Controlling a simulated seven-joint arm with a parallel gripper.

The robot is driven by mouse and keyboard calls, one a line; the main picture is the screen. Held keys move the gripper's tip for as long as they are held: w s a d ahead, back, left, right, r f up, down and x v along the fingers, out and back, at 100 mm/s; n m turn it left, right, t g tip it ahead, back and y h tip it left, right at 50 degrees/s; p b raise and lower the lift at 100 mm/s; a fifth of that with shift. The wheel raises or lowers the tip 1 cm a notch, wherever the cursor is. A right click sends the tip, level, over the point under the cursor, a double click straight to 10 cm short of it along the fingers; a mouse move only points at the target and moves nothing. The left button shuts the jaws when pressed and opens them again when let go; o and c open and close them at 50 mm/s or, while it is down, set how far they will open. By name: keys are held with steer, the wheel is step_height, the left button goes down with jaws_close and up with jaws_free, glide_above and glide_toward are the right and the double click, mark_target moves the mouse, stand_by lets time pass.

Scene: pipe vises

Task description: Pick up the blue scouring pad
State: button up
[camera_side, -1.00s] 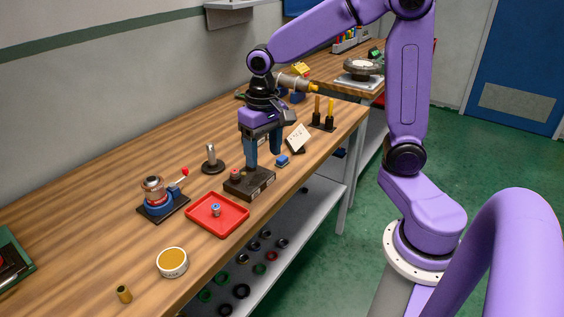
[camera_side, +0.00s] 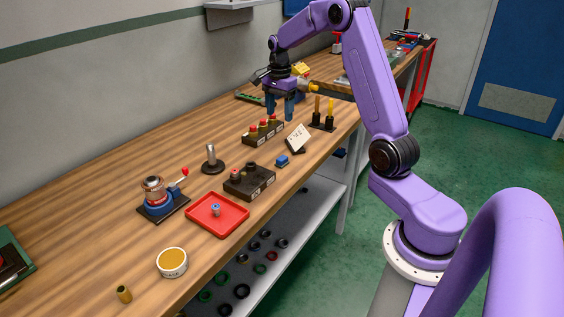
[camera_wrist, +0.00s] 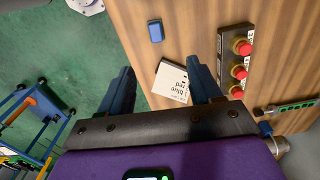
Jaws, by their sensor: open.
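The blue scouring pad (camera_side: 282,160) is a small blue block lying on the wooden bench near its front edge, in front of a white card. In the wrist view the pad (camera_wrist: 155,30) lies beyond the fingertips, at the top middle. My gripper (camera_side: 280,113) is open and empty above the bench, farther back than the pad and higher than it. In the wrist view my gripper (camera_wrist: 160,66) has its two blue fingers wide apart, with the card between them.
The white card (camera_side: 298,138) stands tilted on a dark base behind the pad. A block with several red knobs (camera_side: 262,130) is left of it. A dark block (camera_side: 249,182) and a red tray (camera_side: 217,214) lie nearer. Two upright handles (camera_side: 324,112) stand at the right.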

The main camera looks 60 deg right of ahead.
glide_above(282, 158)
steer(key=f, duration=0.7)
steer(key=w+f, duration=0.1)
steer(key=f, duration=0.3)
steer(key=shift+f, duration=0.3)
steer(key=shift+s+f, duration=0.2)
steer(key=shift+f, duration=1.15)
steer(key=shift+s+f, duration=0.2)
steer(key=shift+f, duration=1.1)
steer(key=c, duration=1.1)
